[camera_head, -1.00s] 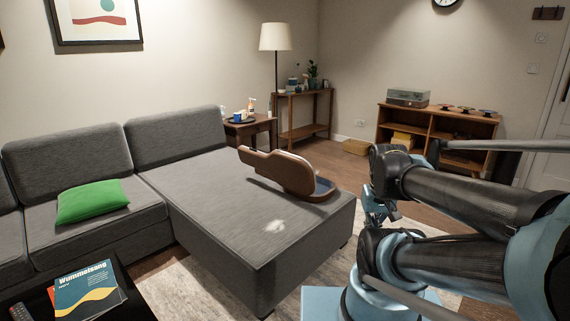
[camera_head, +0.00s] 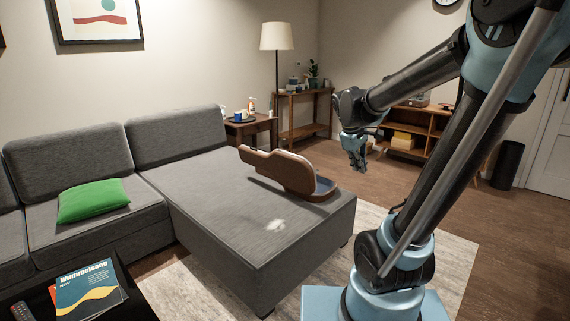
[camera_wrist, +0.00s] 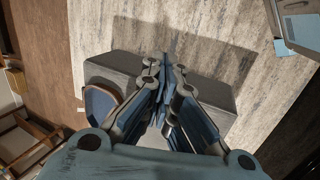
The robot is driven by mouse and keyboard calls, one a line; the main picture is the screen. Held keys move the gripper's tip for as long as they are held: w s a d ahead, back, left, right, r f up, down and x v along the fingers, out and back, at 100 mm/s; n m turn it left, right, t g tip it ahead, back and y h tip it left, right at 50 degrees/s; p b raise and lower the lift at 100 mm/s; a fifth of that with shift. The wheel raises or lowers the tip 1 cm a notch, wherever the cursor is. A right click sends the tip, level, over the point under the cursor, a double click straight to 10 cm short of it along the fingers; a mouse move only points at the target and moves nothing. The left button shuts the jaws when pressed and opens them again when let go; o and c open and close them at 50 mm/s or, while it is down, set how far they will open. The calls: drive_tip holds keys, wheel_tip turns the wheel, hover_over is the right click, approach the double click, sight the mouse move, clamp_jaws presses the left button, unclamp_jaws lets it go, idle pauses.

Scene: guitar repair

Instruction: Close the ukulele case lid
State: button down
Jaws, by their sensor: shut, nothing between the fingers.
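The brown ukulele case (camera_head: 290,172) lies on the grey sofa's chaise, near its far right corner. Its lid stands raised, and a bit of blue lining shows at its right end. What lies inside is hidden behind the lid. My gripper (camera_head: 358,166) hangs in the air to the right of the case, pointing down and apart from it. In the wrist view my gripper (camera_wrist: 167,125) has its fingers together with nothing between them. Part of the case (camera_wrist: 101,104) shows there left of the fingers.
A side table (camera_head: 250,130) and a floor lamp (camera_head: 277,40) stand behind. A low wooden shelf (camera_head: 440,145) stands at the back right. A green cushion (camera_head: 92,200) lies on the sofa.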

drive_tip(key=w+a+n+t+h, duration=0.1)
drive_tip(key=w+a+n, duration=0.5)
drive_tip(key=w, duration=0.5)
drive_tip(key=w+a+n+t+h, duration=0.1)
drive_tip(key=w+a+n+h, duration=0.15)
drive_tip(key=w+a, duration=0.75)
drive_tip(key=w+a+f+n+t, duration=0.2)
drive_tip(key=w+a+f+n, duration=0.4)
drive_tip(key=a, duration=0.5)
drive_tip(key=w+a+f+n+t, duration=0.2)
drive_tip(key=w+a+f+n, duration=0.2)
drive_tip(key=w+a+f, duration=0.45)
approach(291, 162)
wheel_tip(291, 162, down, 3)
drive_tip(key=w+d, duration=0.1)
drive_tip(key=w, duration=0.1)
drive_tip(key=shift+w+d, duration=0.55)
drive_tip(key=shift+w, duration=0.1)
